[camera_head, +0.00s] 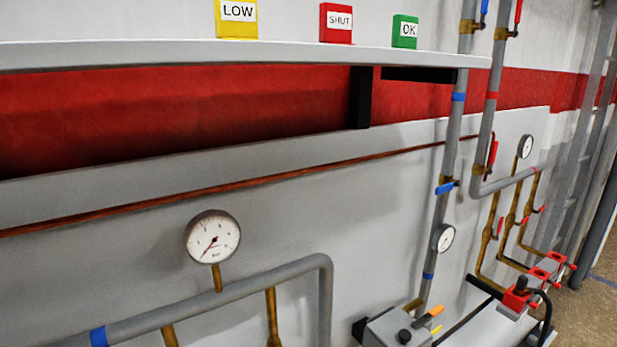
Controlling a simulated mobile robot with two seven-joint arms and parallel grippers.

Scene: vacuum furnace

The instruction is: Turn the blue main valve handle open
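A blue valve handle (446,187) sits on a brass valve on the grey vertical pipe (437,225) with blue bands, right of centre. A second blue handle (484,7) hangs roughly along the same pipe at the top edge, partly cut off. I cannot tell which of the two is the main valve handle. Neither of my grippers is in view.
A grey shelf (240,54) carries yellow LOW, red SHUT and green OK blocks. A large gauge (212,237) stands at lower left. A red handle (493,152) is on the neighbouring pipe. A grey box (395,328) and red-topped fittings are at lower right.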

